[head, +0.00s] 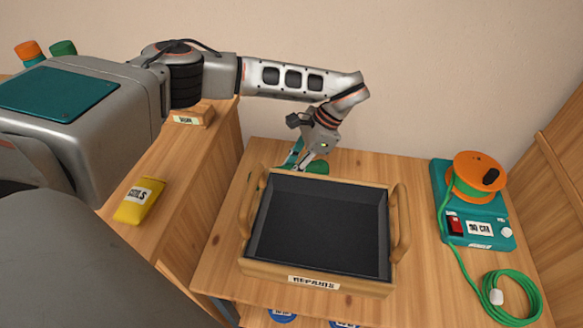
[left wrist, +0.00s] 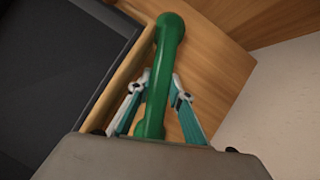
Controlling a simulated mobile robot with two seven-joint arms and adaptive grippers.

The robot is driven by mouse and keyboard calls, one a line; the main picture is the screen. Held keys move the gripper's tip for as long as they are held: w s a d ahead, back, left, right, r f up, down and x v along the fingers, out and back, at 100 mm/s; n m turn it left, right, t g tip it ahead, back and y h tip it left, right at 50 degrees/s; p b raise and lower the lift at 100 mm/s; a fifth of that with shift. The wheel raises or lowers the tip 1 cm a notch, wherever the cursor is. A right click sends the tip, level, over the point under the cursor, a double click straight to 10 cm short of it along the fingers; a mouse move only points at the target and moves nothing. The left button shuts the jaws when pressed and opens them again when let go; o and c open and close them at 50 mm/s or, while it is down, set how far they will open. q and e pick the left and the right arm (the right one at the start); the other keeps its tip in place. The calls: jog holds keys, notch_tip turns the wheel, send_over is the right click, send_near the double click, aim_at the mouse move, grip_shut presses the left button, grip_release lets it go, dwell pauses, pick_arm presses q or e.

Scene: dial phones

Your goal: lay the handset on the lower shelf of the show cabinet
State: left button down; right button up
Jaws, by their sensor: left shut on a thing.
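The green handset (head: 317,167) is mostly hidden behind the far rim of the tray in the head view. In the left wrist view the handset (left wrist: 176,62) runs lengthwise between my fingers, its rounded end pointing away, beside the tray's wooden rim. My left gripper (head: 303,161) reaches down behind the tray, and it also shows in the left wrist view (left wrist: 158,84), shut on the handset. I cannot tell whether the handset touches the wooden top. I cannot clearly make out the show cabinet's lower shelf. My right gripper is not in view.
An empty black-lined tray (head: 318,228) labelled REPAIRS stands on the wooden top (head: 222,262). A teal device (head: 462,222) with an orange cable reel (head: 478,176) and green cable is at right. A yellow pouch (head: 140,200) lies at left.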

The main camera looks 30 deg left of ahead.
pick_arm(q)
jog(key=shift+f, duration=0.1)
jog(key=c, duration=2.1)
grip_release()
